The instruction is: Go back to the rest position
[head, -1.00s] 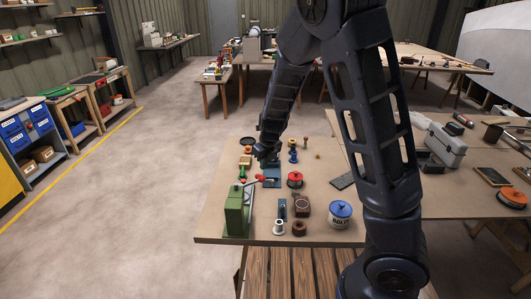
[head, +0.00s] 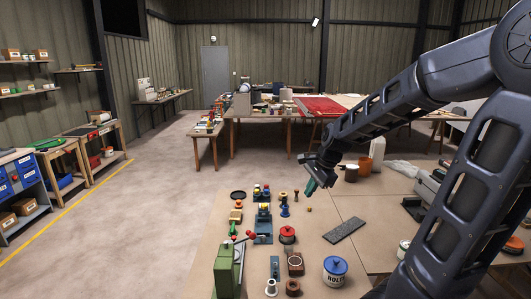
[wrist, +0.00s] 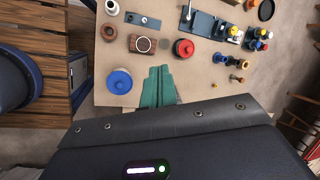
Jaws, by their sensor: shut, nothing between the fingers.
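My gripper (head: 310,187) hangs in the air above the workbench (head: 330,205) in the head view, at the end of my raised arm. In the wrist view its two teal fingers (wrist: 157,88) lie together, shut and with nothing between them. No task object is named besides the arm itself. The fingers are apart from the things on the bench.
The bench holds a blue-lidded pot (head: 336,271), a red-lidded tin (head: 287,234), a green machine (head: 228,266), a dark flat plate (head: 344,230) and several small parts. Open floor (head: 150,230) lies to the left. A white jug (head: 377,154) stands behind my forearm.

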